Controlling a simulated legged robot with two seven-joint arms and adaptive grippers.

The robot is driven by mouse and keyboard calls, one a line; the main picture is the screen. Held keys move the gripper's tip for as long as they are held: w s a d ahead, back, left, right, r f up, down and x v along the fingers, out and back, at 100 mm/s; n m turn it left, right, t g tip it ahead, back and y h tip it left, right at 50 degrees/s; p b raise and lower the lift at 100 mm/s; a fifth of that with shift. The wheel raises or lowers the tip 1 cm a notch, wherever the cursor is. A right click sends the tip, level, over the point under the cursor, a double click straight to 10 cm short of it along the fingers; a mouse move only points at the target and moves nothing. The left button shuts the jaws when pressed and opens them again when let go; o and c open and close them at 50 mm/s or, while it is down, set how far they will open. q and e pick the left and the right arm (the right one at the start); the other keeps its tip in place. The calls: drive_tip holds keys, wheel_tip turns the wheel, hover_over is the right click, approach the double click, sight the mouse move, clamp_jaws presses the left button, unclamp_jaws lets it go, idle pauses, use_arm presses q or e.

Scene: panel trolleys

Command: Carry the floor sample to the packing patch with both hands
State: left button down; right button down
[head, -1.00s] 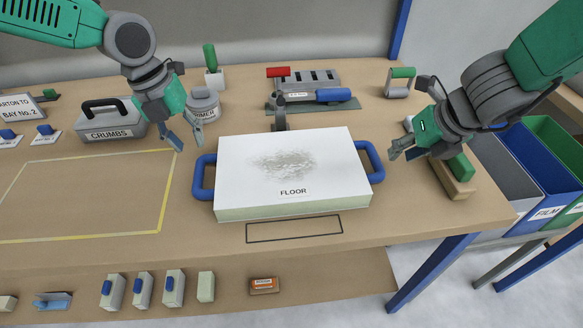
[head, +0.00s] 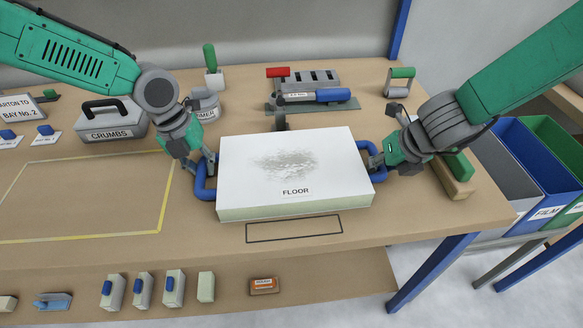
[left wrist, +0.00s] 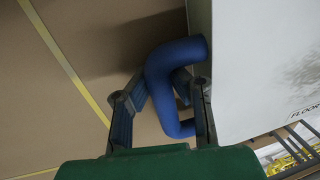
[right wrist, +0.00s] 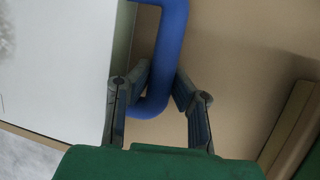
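The floor sample (head: 330,190) is a thick white panel labelled FLOOR with a grey speckled patch and a blue handle at each side. It appears to rest flat on the bench. My left gripper (head: 207,170) is shut on the left blue handle (left wrist: 160,75), with a finger on either side of it. My right gripper (head: 375,160) is shut on the right blue handle (right wrist: 168,50) in the same way. A yellow-outlined patch (head: 120,190), probably the packing patch, lies empty on the bench left of the sample.
The CRUMBS box (head: 112,124), primer tin (head: 207,106) and tool rack (head: 310,103) stand behind. A green-and-wood block (head: 455,182) lies beside my right gripper. A black outlined rectangle (head: 294,229) is in front. Blue and green bins (head: 535,165) stand off the right end.

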use_arm(q)
drive_tip(key=shift+a, duration=0.35)
use_arm(e)
drive_tip(key=shift+a, duration=0.25)
use_arm(q)
drive_tip(key=shift+w, duration=0.1)
use_arm(e)
drive_tip(key=shift+a, duration=0.1)
drive_tip(key=shift+r, duration=0.1)
use_arm(q)
drive_tip(key=shift+r, duration=0.15)
use_arm(e)
drive_tip(key=shift+w+r, duration=0.1)
